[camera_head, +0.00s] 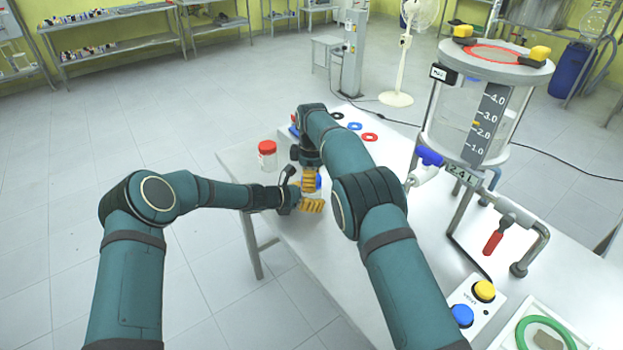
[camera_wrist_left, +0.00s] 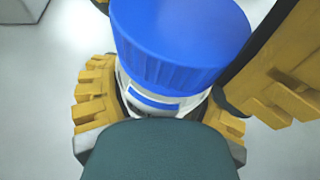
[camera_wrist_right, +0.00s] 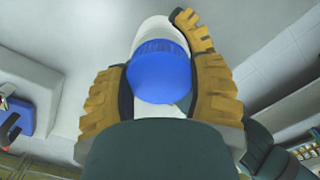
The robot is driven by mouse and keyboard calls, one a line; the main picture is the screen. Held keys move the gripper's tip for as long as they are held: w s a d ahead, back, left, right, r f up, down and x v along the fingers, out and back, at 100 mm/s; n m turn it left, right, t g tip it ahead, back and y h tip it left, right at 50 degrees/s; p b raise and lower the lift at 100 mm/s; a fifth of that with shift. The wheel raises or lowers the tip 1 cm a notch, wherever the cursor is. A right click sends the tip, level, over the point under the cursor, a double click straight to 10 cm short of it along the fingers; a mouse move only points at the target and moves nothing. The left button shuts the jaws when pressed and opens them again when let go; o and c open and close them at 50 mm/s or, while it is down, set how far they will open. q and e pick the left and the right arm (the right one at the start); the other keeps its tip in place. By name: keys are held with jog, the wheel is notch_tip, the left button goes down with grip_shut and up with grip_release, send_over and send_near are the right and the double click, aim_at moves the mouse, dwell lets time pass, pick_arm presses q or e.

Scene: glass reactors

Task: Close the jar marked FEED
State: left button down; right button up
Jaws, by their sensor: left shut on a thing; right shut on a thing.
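A jar (camera_wrist_left: 150,98) with a white body and a blue lid (camera_wrist_left: 180,45) stands between my two grippers at the near left part of the table. My left gripper (camera_head: 312,205) is shut around the jar's body from the side. My right gripper (camera_head: 308,178) comes from above, with its yellow-padded fingers on both sides of the blue lid, which also shows in the right wrist view (camera_wrist_right: 160,75). The lid sits at the jar's mouth; I cannot tell whether it is tight. Only a blue strip of the label shows, so the word FEED is not readable.
A red-lidded jar (camera_head: 267,157) stands at the table's left edge. Black, blue and red rings (camera_head: 370,137) lie behind my right arm. A glass reactor (camera_head: 470,120) stands at the right. A button box (camera_head: 470,305) and a tray with a green ring (camera_head: 520,335) are at the front right.

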jog(key=m, duration=0.2)
jog(key=shift+m, duration=0.4)
jog(key=o, duration=1.3)
jog(key=shift+r, duration=2.3)
